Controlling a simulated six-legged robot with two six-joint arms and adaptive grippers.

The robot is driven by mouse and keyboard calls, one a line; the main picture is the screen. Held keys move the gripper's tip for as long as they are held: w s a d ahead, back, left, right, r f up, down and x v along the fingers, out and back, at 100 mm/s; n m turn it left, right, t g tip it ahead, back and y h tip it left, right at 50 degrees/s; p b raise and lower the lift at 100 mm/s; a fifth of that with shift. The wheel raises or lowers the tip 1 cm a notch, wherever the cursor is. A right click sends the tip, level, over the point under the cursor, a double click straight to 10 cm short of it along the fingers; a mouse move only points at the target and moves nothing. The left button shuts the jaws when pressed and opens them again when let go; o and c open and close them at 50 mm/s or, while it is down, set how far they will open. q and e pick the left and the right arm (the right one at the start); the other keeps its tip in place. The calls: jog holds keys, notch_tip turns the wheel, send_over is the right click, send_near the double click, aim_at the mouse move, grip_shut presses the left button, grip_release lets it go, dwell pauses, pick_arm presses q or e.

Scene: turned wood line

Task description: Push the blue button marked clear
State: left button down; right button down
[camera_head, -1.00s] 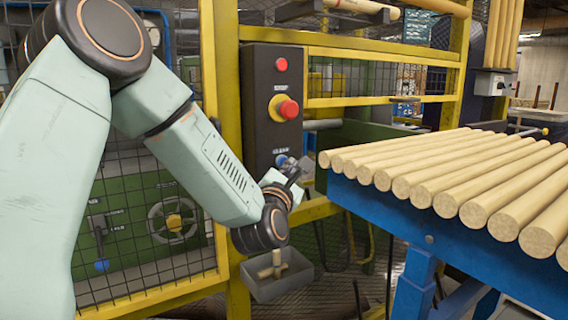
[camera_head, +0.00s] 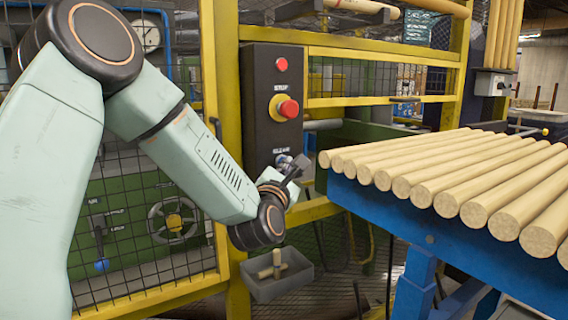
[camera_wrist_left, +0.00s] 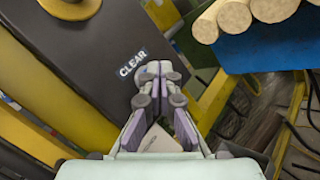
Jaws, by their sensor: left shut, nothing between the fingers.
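The blue button (camera_head: 282,159) sits low on the dark control box (camera_head: 257,110), under its CLEAR label; only part of it shows in the head view. My left gripper (camera_head: 300,164) is shut and empty, with its tips at the lower right of the box, by the button. My right gripper is not in view.
A red button (camera_head: 281,64) and a red stop button (camera_head: 288,108) on a yellow base are higher on the box. A blue stand (camera_head: 400,215) with several wooden rods is to the right. A grey bin (camera_head: 270,287) hangs below.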

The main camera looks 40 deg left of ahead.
pick_arm(q)
jog(key=shift+w+a, duration=0.1)
jog(key=shift+a, duration=0.15)
jog(key=shift+d, duration=0.2)
dwell(0.5)
jog(key=shift+s+d+b, duration=0.3)
jog(key=shift+d+b, duration=0.1)
jog(key=shift+d, duration=0.2)
jog(key=d, duration=0.1)
jog(key=s+d+b, duration=0.1)
jog(key=d, duration=0.1)
jog(key=s+d, duration=0.1)
jog(key=shift+d+b, duration=0.3)
dwell(0.8)
